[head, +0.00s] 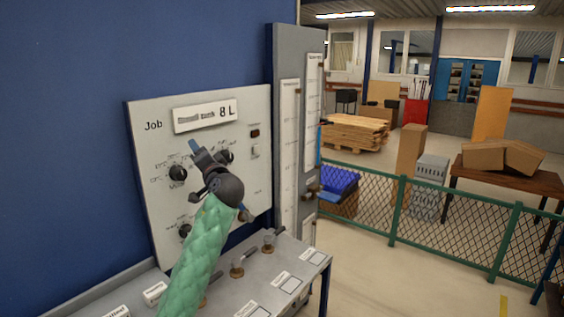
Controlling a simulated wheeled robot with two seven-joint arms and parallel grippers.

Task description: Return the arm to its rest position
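One of my arms, in a green sleeve, comes in from the bottom left of the head view; I take it as my left. Its dark gripper (196,148) is raised in front of the white job panel (150,150), among the panel's black knobs. A blue piece shows at its tip. The fingers are small and seen from behind, so I cannot tell whether they are open or shut, or whether they touch a knob. The knob (227,156) just right of the gripper is partly hidden. My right gripper is out of the picture.
A grey bench (262,291) with several small valves and labels lies below the panel. A grey column (290,120) with tall gauges stands right of it. Further right are a green mesh fence (450,225) and a table with boxes (505,180). The floor before the fence is clear.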

